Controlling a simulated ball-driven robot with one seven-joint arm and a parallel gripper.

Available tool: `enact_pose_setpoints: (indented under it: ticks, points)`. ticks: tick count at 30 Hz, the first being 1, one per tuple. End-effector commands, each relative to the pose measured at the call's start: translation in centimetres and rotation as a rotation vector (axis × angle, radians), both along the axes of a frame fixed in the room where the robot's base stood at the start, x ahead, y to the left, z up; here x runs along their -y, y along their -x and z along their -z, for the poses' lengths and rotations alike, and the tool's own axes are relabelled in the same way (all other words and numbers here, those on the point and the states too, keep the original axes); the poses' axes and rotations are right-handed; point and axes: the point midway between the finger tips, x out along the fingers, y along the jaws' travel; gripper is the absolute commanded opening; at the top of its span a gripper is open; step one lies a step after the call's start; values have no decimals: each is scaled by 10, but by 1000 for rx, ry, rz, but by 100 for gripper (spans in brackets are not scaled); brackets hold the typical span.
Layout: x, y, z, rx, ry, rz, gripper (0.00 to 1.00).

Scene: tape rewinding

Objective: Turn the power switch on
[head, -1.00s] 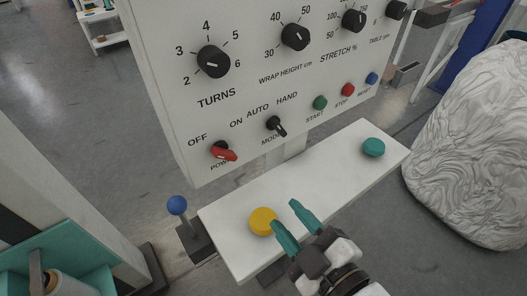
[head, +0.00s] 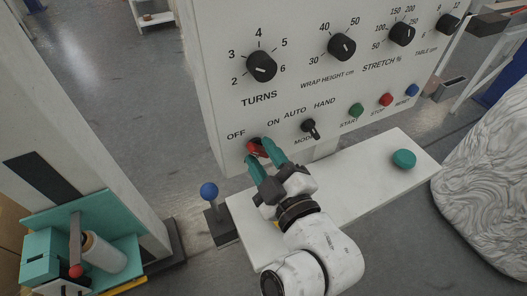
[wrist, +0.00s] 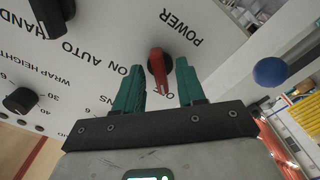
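The power switch (head: 257,148) is a red handle on a black round base, low on the left of the white control panel. My gripper (head: 261,155) is at it, and in the head view the fingers partly cover it. In the wrist view the red handle (wrist: 158,62) stands between my two teal fingers (wrist: 158,85). A narrow gap shows on each side, so the gripper looks open around the handle. The view is turned over there; the handle points towards a partly hidden label beginning with O, beside the ON label.
The black mode switch (head: 310,128) is just right of my gripper. The white shelf (head: 345,185) below carries a teal button (head: 403,159); my arm covers most of a yellow one. A blue ball-topped lever (head: 209,191) stands left of the shelf. A wrapped load (head: 495,185) is at right.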

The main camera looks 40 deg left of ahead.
Motion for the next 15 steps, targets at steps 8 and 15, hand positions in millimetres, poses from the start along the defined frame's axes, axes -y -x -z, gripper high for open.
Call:
enact_pose_setpoints:
  ticks: [8,15]
  points:
    - [-3,-1,1,-1,1,0,39]
    - [-3,-1,1,-1,1,0,22]
